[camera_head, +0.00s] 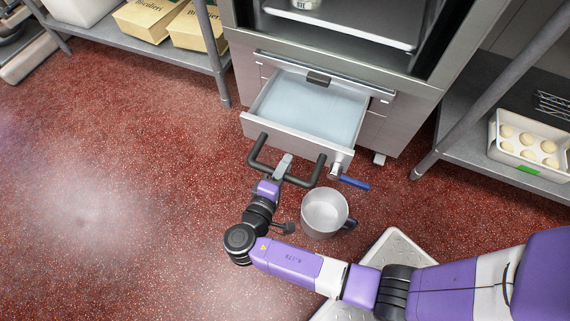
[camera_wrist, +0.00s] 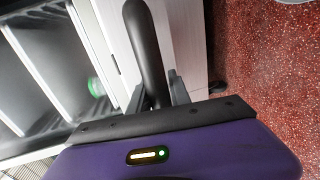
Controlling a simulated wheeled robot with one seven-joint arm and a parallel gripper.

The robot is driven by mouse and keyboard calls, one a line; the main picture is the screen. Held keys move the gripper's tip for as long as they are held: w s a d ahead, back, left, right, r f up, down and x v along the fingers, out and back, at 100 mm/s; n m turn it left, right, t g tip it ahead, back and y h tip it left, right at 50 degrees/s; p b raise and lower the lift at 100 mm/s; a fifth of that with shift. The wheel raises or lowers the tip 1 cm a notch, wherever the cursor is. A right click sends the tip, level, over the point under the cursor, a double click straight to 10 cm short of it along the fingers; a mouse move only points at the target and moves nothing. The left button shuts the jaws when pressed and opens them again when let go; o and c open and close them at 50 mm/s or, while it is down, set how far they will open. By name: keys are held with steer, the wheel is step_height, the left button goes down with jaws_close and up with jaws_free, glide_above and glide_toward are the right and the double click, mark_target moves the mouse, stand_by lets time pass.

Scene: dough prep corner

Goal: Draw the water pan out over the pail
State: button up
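The water pan (camera_head: 252,124) is a steel drawer-like pan, part way out of the cabinet, with pale water in it. Its black handle (camera_head: 254,152) sticks out from the front, and the handle also shows in the wrist view (camera_wrist: 146,45). My gripper (camera_head: 284,165) is on the handle's crossbar, with the bar between its fingers (camera_wrist: 158,98); it looks shut on it. A drain tap with a blue lever (camera_head: 355,183) is at the pan's front right corner. The grey metal pail (camera_head: 325,213) stands on the floor, in front of the tap and slightly left of the lever.
The steel cabinet (camera_head: 420,102) rises behind the pan. A shelf rack with yellow boxes (camera_head: 147,17) stands at the left. A tray of dough balls (camera_head: 530,143) is on a low shelf at the right. A pale textured platform (camera_head: 397,248) lies near the pail. Red floor is open at the left.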

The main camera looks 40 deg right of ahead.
steer(key=o, duration=0.3)
steer(key=p+v, duration=0.2)
steer(key=v, duration=0.5)
steer(key=shift+s+a, duration=0.15)
steer(key=shift+a, duration=0.2)
stand_by(0.3)
